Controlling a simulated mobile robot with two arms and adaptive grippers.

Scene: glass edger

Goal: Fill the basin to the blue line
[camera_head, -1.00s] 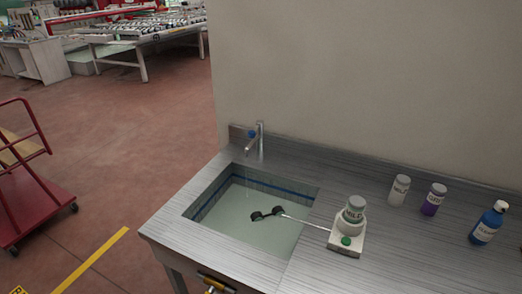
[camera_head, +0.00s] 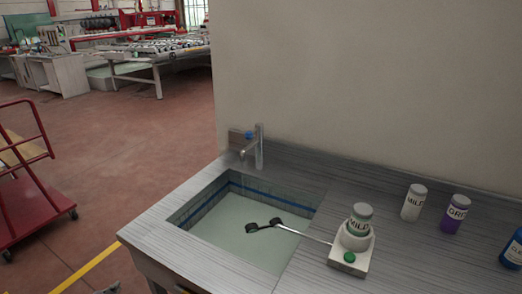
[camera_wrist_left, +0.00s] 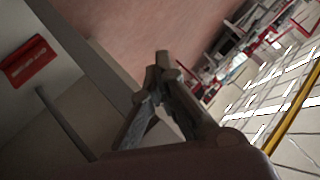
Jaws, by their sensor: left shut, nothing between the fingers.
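The sunken basin (camera_head: 180,216) in the metal counter holds pale green water (camera_head: 235,225). A blue line (camera_head: 270,193) runs along its inner walls, and the water surface lies a little below it. The tap (camera_head: 258,148) with a blue knob (camera_head: 248,135) stands at the basin's back edge; I cannot make out a stream. My left gripper shows in the left wrist view (camera_wrist_left: 162,62), with its fingers shut and empty. In the head view only a small grey part of it (camera_head: 112,288) seems to show at the bottom left, apart from the basin. My right gripper is not in view.
A white device (camera_head: 350,255) carrying a jar stands right of the basin, its rod with black ends reaching over the water. A white bottle (camera_head: 413,203), a purple bottle (camera_head: 455,214) and a blue bottle (camera_head: 514,250) stand further right. A red cart (camera_head: 40,205) stands left; floor between is clear.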

